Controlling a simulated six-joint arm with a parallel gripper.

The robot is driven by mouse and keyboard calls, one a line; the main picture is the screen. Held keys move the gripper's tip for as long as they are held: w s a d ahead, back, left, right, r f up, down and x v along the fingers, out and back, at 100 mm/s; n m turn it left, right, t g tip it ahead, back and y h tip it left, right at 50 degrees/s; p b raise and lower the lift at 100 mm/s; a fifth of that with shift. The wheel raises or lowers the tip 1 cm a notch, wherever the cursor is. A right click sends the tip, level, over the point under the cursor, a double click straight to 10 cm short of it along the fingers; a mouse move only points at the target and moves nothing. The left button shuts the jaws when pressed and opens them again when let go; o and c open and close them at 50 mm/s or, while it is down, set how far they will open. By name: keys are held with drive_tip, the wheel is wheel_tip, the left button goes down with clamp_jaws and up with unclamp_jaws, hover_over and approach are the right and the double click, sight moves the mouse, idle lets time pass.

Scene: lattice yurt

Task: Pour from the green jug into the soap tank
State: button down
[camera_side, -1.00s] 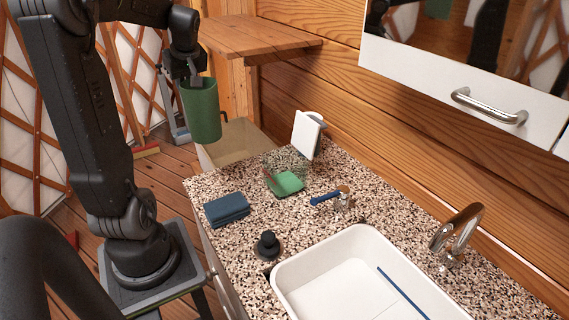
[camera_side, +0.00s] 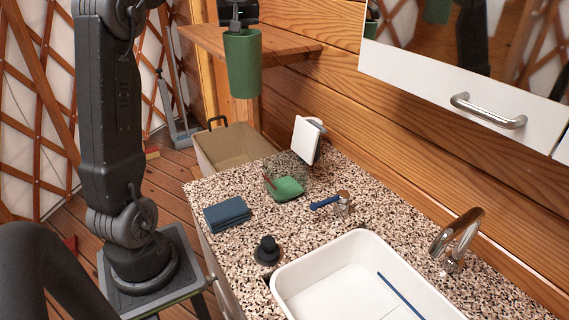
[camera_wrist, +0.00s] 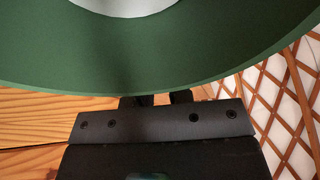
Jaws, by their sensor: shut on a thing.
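The green jug (camera_side: 243,66) hangs upright in the air above the far end of the counter, in front of a wooden shelf. My gripper (camera_side: 239,24) is shut on the jug near its rim. In the wrist view the jug's green wall (camera_wrist: 60,55) fills the top, with a pale grey round surface (camera_wrist: 125,5) inside, and my gripper's fingers (camera_wrist: 158,100) meet its near side. A green flat piece (camera_side: 286,188) lies on the counter with a faint see-through shape behind it. I cannot tell surely whether this is the soap tank.
A folded blue cloth (camera_side: 228,214), a black knobbed piece (camera_side: 267,250) and a blue-handled tool (camera_side: 325,202) lie on the speckled counter (camera_side: 345,219). A white sink basin (camera_side: 325,285), a tap (camera_side: 458,235), a white panel (camera_side: 306,139) and a beige bin (camera_side: 237,150) stand around.

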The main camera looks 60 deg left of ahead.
drive_tip(key=w+d+m+t, duration=0.1)
drive_tip(key=w+d+m, duration=0.4)
drive_tip(key=w, duration=0.6)
drive_tip(key=shift+n+h, duration=0.4)
drive_tip(key=shift+n, duration=0.1)
drive_tip(key=shift+w+d+f, duration=0.1)
drive_tip(key=shift+d+f, duration=0.15)
drive_tip(key=shift+f, duration=0.7)
drive_tip(key=shift+w+d+f, duration=0.1)
drive_tip(key=shift+d+f, duration=0.1)
drive_tip(key=shift+f, duration=0.8)
drive_tip(key=shift+w+d+f, duration=0.1)
drive_tip(key=shift+d+f, duration=0.15)
drive_tip(key=shift+f, duration=0.7)
drive_tip(key=shift+s, duration=0.1)
drive_tip(key=d+t+y, duration=0.1)
drive_tip(key=t+y, duration=0.1)
drive_tip(key=y, duration=0.1)
drive_tip(key=s+d+t+y, duration=0.1)
drive_tip(key=t+y, duration=0.1)
drive_tip(key=y, duration=0.1)
drive_tip(key=s+d+t+y, duration=0.1)
drive_tip(key=t+y, duration=0.1)
drive_tip(key=shift+s+d+r+t+y, duration=0.2)
drive_tip(key=shift+s+r+t+y, duration=0.1)
drive_tip(key=shift+r+y, duration=0.1)
